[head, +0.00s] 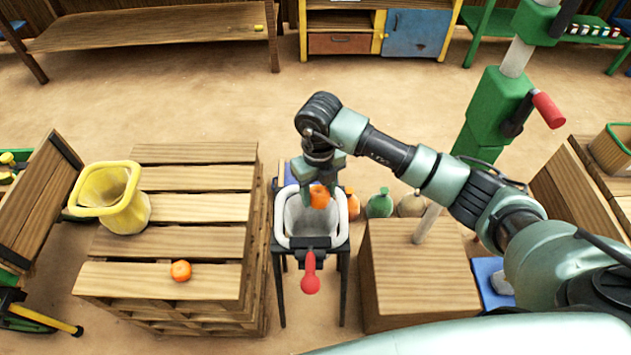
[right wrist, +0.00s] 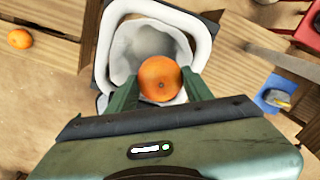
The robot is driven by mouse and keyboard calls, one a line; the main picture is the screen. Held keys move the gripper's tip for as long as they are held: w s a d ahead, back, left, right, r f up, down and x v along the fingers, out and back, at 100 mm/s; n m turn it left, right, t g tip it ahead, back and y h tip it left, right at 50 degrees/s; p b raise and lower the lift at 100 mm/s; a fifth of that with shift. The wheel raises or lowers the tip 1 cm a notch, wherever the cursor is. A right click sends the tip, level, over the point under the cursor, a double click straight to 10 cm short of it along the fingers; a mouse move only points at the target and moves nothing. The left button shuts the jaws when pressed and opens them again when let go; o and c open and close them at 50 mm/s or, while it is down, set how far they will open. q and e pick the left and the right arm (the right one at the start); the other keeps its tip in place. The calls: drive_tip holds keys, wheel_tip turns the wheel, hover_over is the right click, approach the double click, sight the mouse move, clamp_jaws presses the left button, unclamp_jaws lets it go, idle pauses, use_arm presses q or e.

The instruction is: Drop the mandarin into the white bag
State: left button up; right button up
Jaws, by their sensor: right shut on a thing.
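My right gripper (head: 319,185) is shut on an orange mandarin (head: 319,196) above the open white bag (head: 299,218). In the right wrist view the mandarin (right wrist: 161,79) sits between the two green fingers (right wrist: 158,88). The white bag (right wrist: 108,40) gapes below it, and the mandarin overlaps the near part of its mouth in that view. The bag stands on a small dark stand, with a red handle (head: 310,282) at its front. My left gripper is not in view.
A second mandarin (head: 181,271) and a yellow bag (head: 124,211) are on the wooden pallet stack (head: 195,152) at left. A wooden crate block (head: 420,270) stands right of the bag. Green and orange round items sit behind it.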

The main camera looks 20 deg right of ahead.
sight(318, 206)
drive_tip(key=shift+f+b, duration=0.3)
drive_tip(key=shift+f, duration=0.1)
wheel_tip(318, 206, down, 5)
drive_tip(key=b, duration=0.3)
drive_tip(key=shift+b, duration=0.3)
drive_tip(key=o, duration=1.5)
wheel_tip(318, 206, up, 8)
drive_tip(key=shift+f+b, duration=0.1)
drive_tip(key=shift+b, duration=0.2)
